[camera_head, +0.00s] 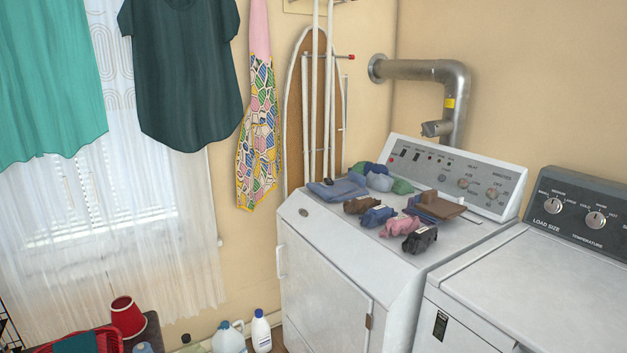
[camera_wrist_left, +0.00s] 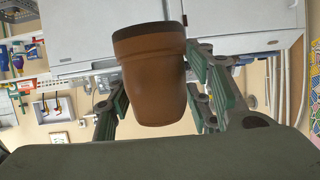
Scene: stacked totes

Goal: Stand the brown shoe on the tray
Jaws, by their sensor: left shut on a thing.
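My left gripper (camera_wrist_left: 158,95) shows only in the left wrist view. Its green-padded fingers are shut on a brown terracotta-coloured pot (camera_wrist_left: 150,72) with a darker rim, which sits between them. Part of the fingers is hidden behind the pot. I can make out no shoe and no tray for certain. A brown bundle (camera_head: 359,205) and a brown folded cloth (camera_head: 440,206) lie on the white machine's top in the head view. My right gripper is not in view.
The white machine (camera_head: 325,290) carries several rolled cloths. A second machine (camera_head: 530,290) has a clear lid. A red basket (camera_head: 108,340) and red cup-like object (camera_head: 127,316) are at lower left. Bottles (camera_head: 261,332) stand near the wall. Garments (camera_head: 183,70) hang above.

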